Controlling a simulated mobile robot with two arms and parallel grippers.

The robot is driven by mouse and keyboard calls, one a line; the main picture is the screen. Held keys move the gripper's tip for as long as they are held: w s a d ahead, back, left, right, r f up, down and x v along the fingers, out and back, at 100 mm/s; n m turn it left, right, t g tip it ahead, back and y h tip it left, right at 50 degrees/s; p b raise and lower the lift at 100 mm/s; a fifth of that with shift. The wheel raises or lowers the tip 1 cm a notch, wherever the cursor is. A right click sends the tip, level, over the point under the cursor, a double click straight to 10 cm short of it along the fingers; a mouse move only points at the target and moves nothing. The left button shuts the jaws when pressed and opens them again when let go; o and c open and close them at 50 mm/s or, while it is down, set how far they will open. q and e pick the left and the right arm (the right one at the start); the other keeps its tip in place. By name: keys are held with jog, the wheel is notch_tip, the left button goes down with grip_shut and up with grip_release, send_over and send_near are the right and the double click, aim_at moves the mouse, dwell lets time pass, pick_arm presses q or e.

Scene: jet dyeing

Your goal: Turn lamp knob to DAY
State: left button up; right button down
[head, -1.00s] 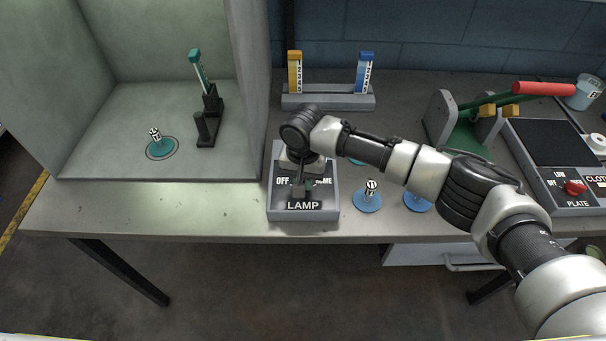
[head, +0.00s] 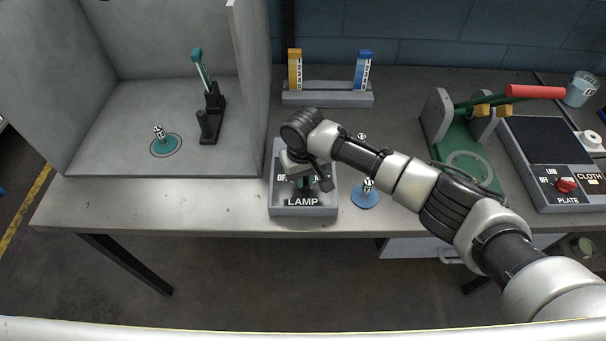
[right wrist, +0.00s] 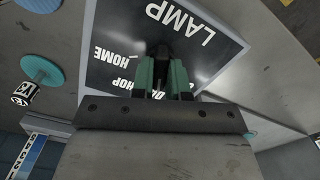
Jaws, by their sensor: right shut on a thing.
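The lamp box (head: 330,207) is a grey box with a black face labelled LAMP, near the front edge of the table. Its knob is mostly hidden by my right gripper in the head view. In the right wrist view the dark knob (right wrist: 160,55) sits between the green fingertips of my right gripper (right wrist: 162,75), which is shut on it. The labels HOME, SHOP and part of DAY show on the face (right wrist: 115,55). I cannot tell which label the knob points to. My left gripper is not in view.
A grey booth (head: 110,120) with a dark stand (head: 210,125) and a teal disc stands left. A rack (head: 330,97) with yellow and blue strips is behind. A blue disc (head: 366,200) lies right of the box. The PLATE unit (head: 550,150) is at far right.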

jog(key=shift+r, duration=0.1)
jog(key=c, duration=1.1)
grip_release()
notch_tip(320, 180, up, 11)
jog(key=shift+f+b, duration=0.15)
jog(key=shift+b, duration=0.95)
